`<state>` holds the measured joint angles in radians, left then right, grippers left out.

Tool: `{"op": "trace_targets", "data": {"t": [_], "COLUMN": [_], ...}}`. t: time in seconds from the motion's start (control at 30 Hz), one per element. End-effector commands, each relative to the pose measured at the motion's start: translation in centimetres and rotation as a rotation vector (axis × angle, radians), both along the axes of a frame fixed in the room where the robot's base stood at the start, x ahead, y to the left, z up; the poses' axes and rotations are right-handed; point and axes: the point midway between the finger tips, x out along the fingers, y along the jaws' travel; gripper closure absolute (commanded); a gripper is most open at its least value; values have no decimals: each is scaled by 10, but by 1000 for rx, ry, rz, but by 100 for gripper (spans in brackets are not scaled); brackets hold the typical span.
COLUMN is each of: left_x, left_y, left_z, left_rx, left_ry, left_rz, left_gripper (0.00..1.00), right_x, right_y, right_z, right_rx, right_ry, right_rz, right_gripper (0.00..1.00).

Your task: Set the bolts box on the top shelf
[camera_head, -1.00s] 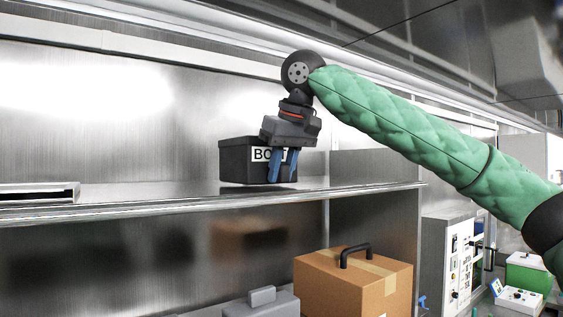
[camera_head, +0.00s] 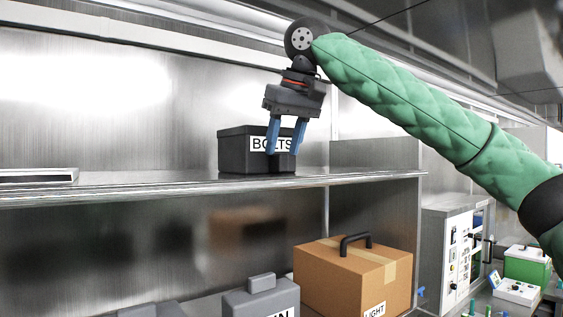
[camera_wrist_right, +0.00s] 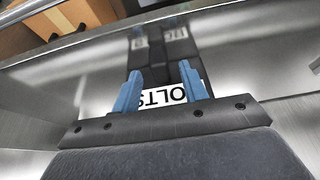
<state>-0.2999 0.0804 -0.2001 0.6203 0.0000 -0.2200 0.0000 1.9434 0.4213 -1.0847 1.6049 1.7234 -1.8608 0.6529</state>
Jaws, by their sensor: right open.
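The bolts box (camera_head: 238,153) is dark grey with a white "BOLTS" label. It sits upright on the top shelf (camera_head: 120,190), toward its right part. My right gripper (camera_head: 284,150) is open, with its blue fingers pointing down in front of the label and partly covering it. In the right wrist view, the white label (camera_wrist_right: 172,97) shows between and behind the two blue fingers (camera_wrist_right: 160,92), and nothing is clamped between them. My left gripper is not in view.
A flat metal tray-like object (camera_head: 38,176) lies at the shelf's left. Below stand a cardboard box (camera_head: 330,280) with a black handle and a grey box (camera_head: 250,302). White equipment (camera_head: 452,250) stands at the right. The shelf between tray and bolts box is clear.

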Motion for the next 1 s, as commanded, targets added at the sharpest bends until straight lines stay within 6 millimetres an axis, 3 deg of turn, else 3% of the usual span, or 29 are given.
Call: {"op": "trace_targets", "data": {"t": [0.13,0.33,0.5,1.0], "left_x": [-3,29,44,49], "left_y": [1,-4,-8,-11], "left_z": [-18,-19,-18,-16], "left_rx": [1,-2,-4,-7], "left_ry": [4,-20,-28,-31], "left_rz": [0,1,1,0], "left_gripper": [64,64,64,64], "right_x": [-10,-20,-24,-26], "right_y": [-6,-14,-18,-19], "right_z": [25,57,72,78], "right_rx": [3,2,1,0], "right_ry": [-2,-2,-1,0], "right_rz": [-1,-1,-1,-1], "right_gripper": [57,57,57,57]}}
